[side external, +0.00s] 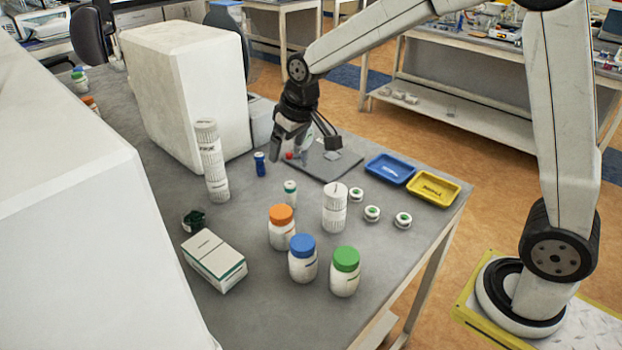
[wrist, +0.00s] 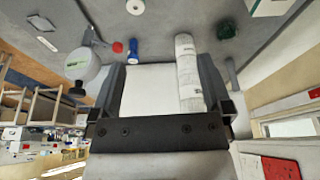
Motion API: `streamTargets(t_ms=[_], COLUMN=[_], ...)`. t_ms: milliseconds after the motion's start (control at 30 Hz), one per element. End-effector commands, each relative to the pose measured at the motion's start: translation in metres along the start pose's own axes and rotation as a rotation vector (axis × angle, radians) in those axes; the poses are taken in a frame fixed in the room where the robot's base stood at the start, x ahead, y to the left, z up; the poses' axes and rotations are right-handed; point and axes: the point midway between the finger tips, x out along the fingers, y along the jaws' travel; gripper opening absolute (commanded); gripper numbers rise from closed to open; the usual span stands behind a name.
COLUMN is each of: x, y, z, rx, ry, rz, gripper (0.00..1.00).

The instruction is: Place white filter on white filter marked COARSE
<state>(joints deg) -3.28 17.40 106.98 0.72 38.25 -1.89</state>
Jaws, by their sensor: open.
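A tall white ribbed column (side external: 211,165), which looks like stacked white filters, stands upright at the left of the bench. Its dark lettering is too small to read surely. It also shows between my fingers in the wrist view (wrist: 187,65), but beyond them. A shorter white ribbed cylinder (side external: 334,210) stands upright near the bench's right side; I cannot tell whether it is one filter or two. My gripper (side external: 306,138) is open and empty, above the back of the bench and apart from both. Its two fingers frame the wrist view (wrist: 162,65).
A big white box-shaped unit (side external: 190,90) stands behind the column. Orange (side external: 282,230), blue (side external: 303,262) and green-capped bottles (side external: 345,275) crowd the front. Blue (side external: 390,168) and yellow trays (side external: 433,189) lie at right. A blue vial (side external: 260,164) and a carton (side external: 213,260) stand nearby.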

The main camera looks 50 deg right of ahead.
Motion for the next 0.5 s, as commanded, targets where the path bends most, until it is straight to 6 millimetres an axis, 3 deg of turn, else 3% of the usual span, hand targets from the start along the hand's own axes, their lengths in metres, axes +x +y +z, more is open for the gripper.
streamTargets(t_ms=[500], x=[0.016], y=[0.012], z=[0.160], rx=[0.061], ry=[-0.055], rz=[0.018], gripper=[1.00])
